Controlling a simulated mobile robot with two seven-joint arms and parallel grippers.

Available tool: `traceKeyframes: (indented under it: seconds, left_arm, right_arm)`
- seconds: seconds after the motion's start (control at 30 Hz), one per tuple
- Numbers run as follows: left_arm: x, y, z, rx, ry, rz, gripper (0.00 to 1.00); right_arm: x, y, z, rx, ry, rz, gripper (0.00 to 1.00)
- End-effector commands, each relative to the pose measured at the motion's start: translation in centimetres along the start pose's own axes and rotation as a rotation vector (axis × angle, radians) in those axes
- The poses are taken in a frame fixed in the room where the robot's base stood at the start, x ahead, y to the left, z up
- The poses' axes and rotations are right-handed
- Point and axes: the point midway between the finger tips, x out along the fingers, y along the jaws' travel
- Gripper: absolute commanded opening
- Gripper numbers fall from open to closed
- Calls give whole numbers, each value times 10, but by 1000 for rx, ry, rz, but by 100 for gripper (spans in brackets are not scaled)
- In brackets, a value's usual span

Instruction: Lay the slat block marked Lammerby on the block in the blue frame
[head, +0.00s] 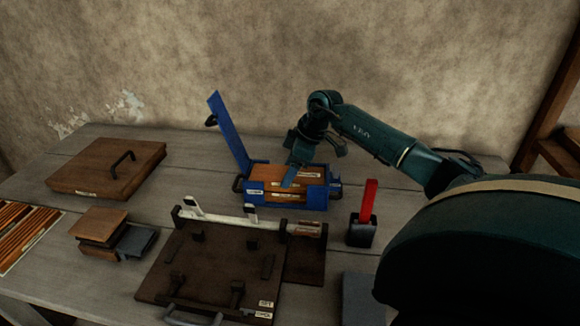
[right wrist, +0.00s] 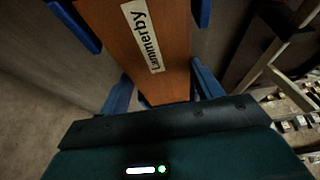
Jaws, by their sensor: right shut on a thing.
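The slat block marked Lammerby (right wrist: 165,55) is orange-brown with a white label, and fills the middle of the right wrist view. In the head view this block (head: 268,173) is at the blue frame (head: 315,198), over a lower block (head: 284,195) whose labelled front shows. Whether the two blocks touch is hard to tell. My right gripper (head: 291,178) is over the frame, pointing down, shut on the Lammerby block. The frame's blue lid (head: 230,132) stands raised at its left. My left gripper is not in view.
A dark board with pegs and a white lever (head: 215,217) lies in front of the frame. A red-handled item in a black holder (head: 366,215) stands at right. A brown lidded box (head: 108,167), small stacked blocks (head: 100,224) and a slat tray (head: 28,232) are at left.

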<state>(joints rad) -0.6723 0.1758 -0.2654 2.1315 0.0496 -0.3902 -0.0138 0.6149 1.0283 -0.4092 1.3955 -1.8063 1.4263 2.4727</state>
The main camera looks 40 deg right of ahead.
Motion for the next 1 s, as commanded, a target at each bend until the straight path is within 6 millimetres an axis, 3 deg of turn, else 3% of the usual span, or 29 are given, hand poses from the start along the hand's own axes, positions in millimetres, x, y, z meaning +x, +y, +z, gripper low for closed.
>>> traceKeyframes:
  seconds: [1.0]
  left_arm:
    - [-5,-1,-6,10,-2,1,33]
  right_arm:
    - [0,0,-1,0,2,1,35]
